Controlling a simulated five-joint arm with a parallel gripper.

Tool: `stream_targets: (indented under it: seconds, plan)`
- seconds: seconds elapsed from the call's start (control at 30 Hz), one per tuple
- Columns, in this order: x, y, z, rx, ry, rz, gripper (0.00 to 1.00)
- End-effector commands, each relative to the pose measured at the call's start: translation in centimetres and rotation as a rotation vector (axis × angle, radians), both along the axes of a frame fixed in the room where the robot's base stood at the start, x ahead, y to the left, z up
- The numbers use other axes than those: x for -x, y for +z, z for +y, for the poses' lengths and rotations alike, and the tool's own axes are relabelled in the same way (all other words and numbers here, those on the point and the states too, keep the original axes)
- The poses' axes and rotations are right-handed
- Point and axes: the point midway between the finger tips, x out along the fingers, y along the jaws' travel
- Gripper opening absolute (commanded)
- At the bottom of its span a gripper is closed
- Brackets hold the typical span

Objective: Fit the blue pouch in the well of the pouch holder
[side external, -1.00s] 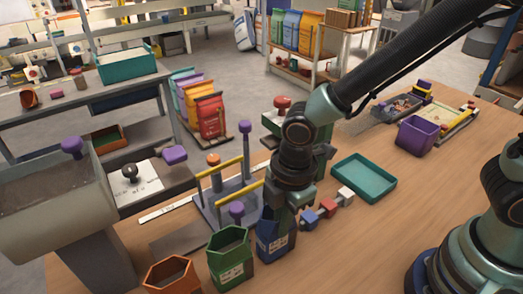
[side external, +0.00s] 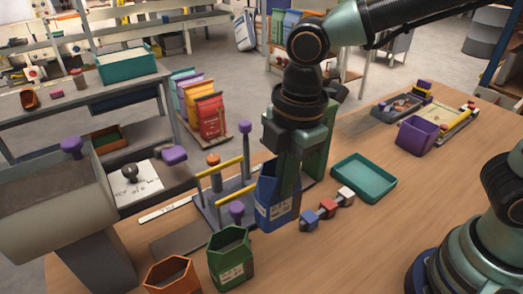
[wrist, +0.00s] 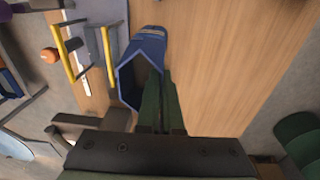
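The blue pouch (side external: 268,212) is open-topped with a white label. It is held upright, apparently just above the table. My gripper (side external: 288,188) is shut on its wall; in the wrist view the two green fingers (wrist: 160,112) close at the right side of the pouch (wrist: 138,60), whose opening faces the camera. The pouch holder appears to be the grey frame (side external: 212,212) with yellow bars and upright posts, just left of the pouch. Its yellow bars (wrist: 66,52) also show in the wrist view. I cannot make out its well clearly.
A green pouch (side external: 232,262) and an orange container (side external: 170,276) stand front left. Red, blue and white blocks (side external: 327,208) lie right of the pouch, near a teal tray (side external: 364,178). A grey hopper (side external: 55,205) with purple knobs stands left.

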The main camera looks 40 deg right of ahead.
Motion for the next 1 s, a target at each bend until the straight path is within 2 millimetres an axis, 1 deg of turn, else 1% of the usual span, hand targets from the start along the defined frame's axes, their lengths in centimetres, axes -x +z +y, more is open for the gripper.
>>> stream_targets:
  seconds: [0.03,0.2,0.3,0.57,0.77,0.8,1.0]
  plan:
    - [-0.1,1.6,0.1,-0.006,0.0,-0.007,0.0]
    - [-0.1,5.6,0.1,-0.003,0.0,-0.004,0.0]
    - [0.0,7.3,0.0,-0.002,0.0,-0.002,0.0]
    - [-0.1,10.2,0.0,-0.001,0.0,-0.002,0.0]
    - [-0.1,14.2,0.1,-0.003,0.0,-0.003,0.0]
    - [-0.3,14.8,0.1,0.0,0.0,-0.001,0.0]
    - [-4.4,15.0,1.2,0.005,0.004,0.002,0.0]
